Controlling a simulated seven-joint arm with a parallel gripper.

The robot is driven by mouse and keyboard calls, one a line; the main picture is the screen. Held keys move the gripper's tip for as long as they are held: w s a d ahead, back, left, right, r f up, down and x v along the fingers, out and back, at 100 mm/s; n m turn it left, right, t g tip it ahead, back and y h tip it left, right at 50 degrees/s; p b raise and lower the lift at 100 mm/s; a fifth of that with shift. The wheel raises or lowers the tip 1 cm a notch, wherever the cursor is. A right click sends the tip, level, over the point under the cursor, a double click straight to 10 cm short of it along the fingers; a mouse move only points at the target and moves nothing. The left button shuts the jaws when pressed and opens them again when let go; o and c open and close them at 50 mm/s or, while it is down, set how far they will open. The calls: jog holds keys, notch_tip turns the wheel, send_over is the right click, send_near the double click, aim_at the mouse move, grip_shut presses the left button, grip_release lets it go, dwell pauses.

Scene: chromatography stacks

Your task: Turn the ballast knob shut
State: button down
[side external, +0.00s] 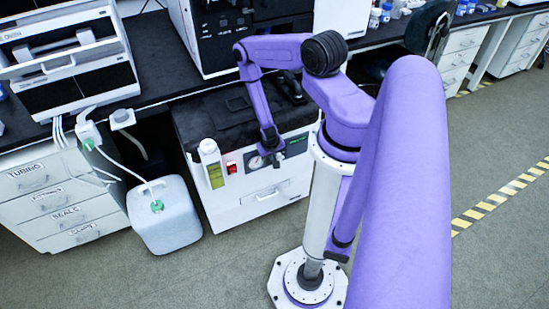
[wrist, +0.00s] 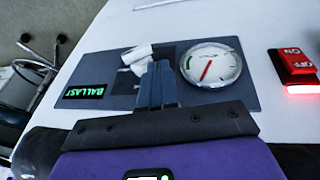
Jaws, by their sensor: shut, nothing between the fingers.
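The ballast knob (wrist: 138,55) is a white lever-like handle on a dark grey panel (wrist: 110,62), beside the green-lit BALLAST label (wrist: 84,91). In the wrist view my gripper (wrist: 157,70) is shut and empty, its fingertips right beside the knob's lower right side. I cannot tell whether they touch it. The fingers partly cover the knob's base. In the side view my gripper (side external: 274,163) is at the front of the white pump unit (side external: 262,203), and the knob is hidden there behind my gripper and arm.
A round gauge (wrist: 210,64) with a red needle sits close right of the fingers. A red lit ON/OFF switch (wrist: 296,66) is farther right. A bottle (side external: 211,160) stands on the unit's left. A white jug (side external: 163,215) stands on the floor, with open floor in front.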

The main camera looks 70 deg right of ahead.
aim_at(279, 157)
jog(key=shift+s+d+f, duration=0.25)
jog(key=shift+f, duration=0.35)
jog(key=shift+s+d+f, duration=0.2)
jog(key=shift+f, duration=0.35)
jog(key=shift+w+a+f, duration=0.1)
jog(key=shift+a+f, duration=0.05)
jog(key=shift+f, duration=0.4)
jog(key=shift+w+a+f, duration=0.1)
jog(key=shift+f, duration=0.4)
jog(key=shift+r, duration=0.1)
